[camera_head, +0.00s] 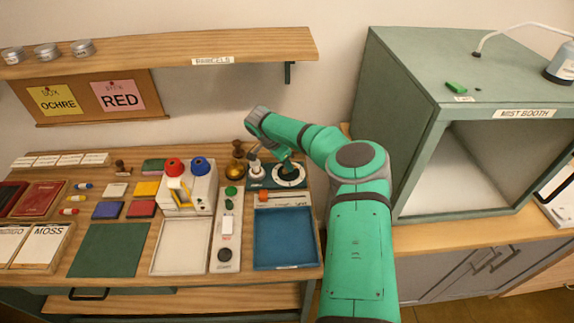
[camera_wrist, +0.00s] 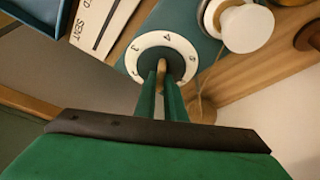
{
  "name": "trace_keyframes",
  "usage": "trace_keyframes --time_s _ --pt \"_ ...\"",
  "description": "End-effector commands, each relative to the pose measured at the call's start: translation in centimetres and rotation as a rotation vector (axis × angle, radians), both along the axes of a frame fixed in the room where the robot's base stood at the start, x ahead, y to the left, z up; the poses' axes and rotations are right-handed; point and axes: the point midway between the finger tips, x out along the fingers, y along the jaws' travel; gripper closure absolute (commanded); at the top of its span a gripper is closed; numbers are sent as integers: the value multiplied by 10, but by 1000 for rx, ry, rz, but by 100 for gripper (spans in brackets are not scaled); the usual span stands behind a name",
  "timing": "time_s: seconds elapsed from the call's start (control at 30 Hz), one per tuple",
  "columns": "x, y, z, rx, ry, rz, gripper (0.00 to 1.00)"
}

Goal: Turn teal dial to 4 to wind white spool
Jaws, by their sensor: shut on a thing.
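The teal dial, with a white numbered ring (camera_head: 299,182), sits on a dark teal base at the back right of the wooden table. In the wrist view its ring (camera_wrist: 148,42) shows a 3 at left and a 4 at the top. My gripper (camera_wrist: 161,76) is shut on the dial's narrow light-brown grip, between the two green fingers. In the head view my gripper (camera_head: 287,162) is over the dial and partly hides it. The white spool (camera_wrist: 247,28) stands beside the dial; it shows left of the dial in the head view (camera_head: 257,170). Which number the pointer marks cannot be told.
A blue tray (camera_head: 284,238) lies in front of the dial. A white box with red and blue knobs (camera_head: 190,192) stands to the left. The green mist booth (camera_head: 405,75) is at right, and a wooden shelf (camera_head: 150,50) hangs above.

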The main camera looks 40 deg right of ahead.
Motion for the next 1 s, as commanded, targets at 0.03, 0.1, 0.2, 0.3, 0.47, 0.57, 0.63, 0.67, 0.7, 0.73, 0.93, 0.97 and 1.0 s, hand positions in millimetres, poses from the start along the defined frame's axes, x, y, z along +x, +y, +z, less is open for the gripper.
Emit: trace_keyframes --time_s 0.03,0.1,0.2,0.3,0.47,0.57,0.63,0.67,0.7,0.73,0.93,0.97,1.0 --pt "2 1 1 -2 0 -42 100" --pt "3 1 1 -2 -1 -110 100" --pt "3 0 1 -1 -2 -205 100" --pt "4 1 0 -1 -2 -299 100" --pt "4 1 0 -1 0 -423 100" --pt "5 1 0 -1 -1 -479 100" --pt "5 1 0 -1 0 -512 100" --pt "5 1 0 -1 0 -524 100" --pt "5 1 0 -1 0 -540 100" --pt "5 1 0 -1 0 -552 100" --pt "4 0 0 0 2 -609 100" --pt "4 0 0 0 2 -615 100" --pt "4 0 0 0 1 -621 100"
